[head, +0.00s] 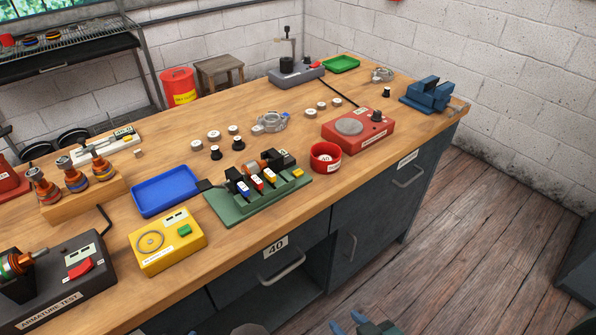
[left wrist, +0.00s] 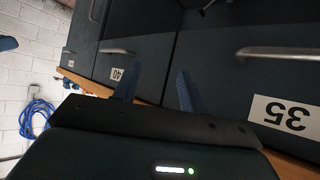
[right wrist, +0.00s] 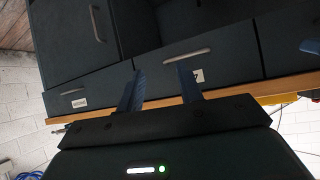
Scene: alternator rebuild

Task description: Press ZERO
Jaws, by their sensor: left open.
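No ZERO lettering can be read in any view. A yellow tester (head: 167,242) with a round ring, a small display and a green button (head: 184,230) sits near the bench's front edge in the head view. A white instrument (head: 92,150) with a small display stands farther back on the left. My right gripper (head: 348,322) shows at the bottom of the head view, in front of and below the bench top. Its fingers are apart and empty in the right wrist view (right wrist: 160,85). My left gripper (left wrist: 155,88) is open and empty, facing the dark drawers.
The wooden bench (head: 290,215) carries a blue tray (head: 166,190), a green fixture (head: 225,207), a red bowl (head: 325,157), a red unit (head: 358,130), a blue vise (head: 429,94) and a dark armature tester (head: 75,280). Drawer handles (head: 281,270) stick out of the bench front.

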